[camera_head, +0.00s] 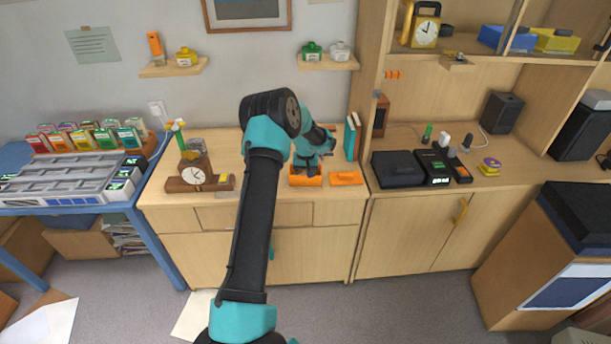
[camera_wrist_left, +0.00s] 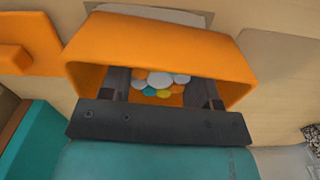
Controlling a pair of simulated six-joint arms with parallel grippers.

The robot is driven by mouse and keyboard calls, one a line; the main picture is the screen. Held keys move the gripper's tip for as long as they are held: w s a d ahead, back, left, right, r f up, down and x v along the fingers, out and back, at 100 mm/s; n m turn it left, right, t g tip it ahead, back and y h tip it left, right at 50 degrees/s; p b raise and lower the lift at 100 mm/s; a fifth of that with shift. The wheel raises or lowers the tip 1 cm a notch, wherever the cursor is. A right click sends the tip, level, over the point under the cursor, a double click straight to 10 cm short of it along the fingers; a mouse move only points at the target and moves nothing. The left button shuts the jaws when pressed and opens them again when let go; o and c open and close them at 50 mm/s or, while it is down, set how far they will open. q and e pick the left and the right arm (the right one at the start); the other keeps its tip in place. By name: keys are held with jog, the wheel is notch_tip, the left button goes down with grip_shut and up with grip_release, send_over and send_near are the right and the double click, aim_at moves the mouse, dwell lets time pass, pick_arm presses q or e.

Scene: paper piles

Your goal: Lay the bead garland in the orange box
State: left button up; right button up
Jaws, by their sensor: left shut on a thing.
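The orange box (camera_head: 306,181) stands on the wooden cabinet top in the head view. Its open top fills the upper middle of the left wrist view (camera_wrist_left: 160,38). My left gripper (camera_wrist_left: 162,76) points down into the box, its two dark fingers inside the walls. It is shut on the bead garland (camera_wrist_left: 162,80), a cluster of white, grey, teal, yellow and orange beads between the fingers. Whether the beads touch the box floor I cannot tell. In the head view my arm hides the garland. My right gripper is not in view.
An orange lid-like piece (camera_head: 345,178) lies right of the box. Teal books (camera_head: 351,139) stand behind it. A wooden clock (camera_head: 195,173) sits at left, and a black case (camera_head: 398,168) at right. Cabinet top left of the box looks mostly clear.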

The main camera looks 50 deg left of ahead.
pick_arm(q)
jog(key=shift+f, duration=0.3)
jog(key=o, duration=0.9)
notch_tip(320, 180, up, 12)
jog(key=shift+r, duration=0.15)
dwell(0.5)
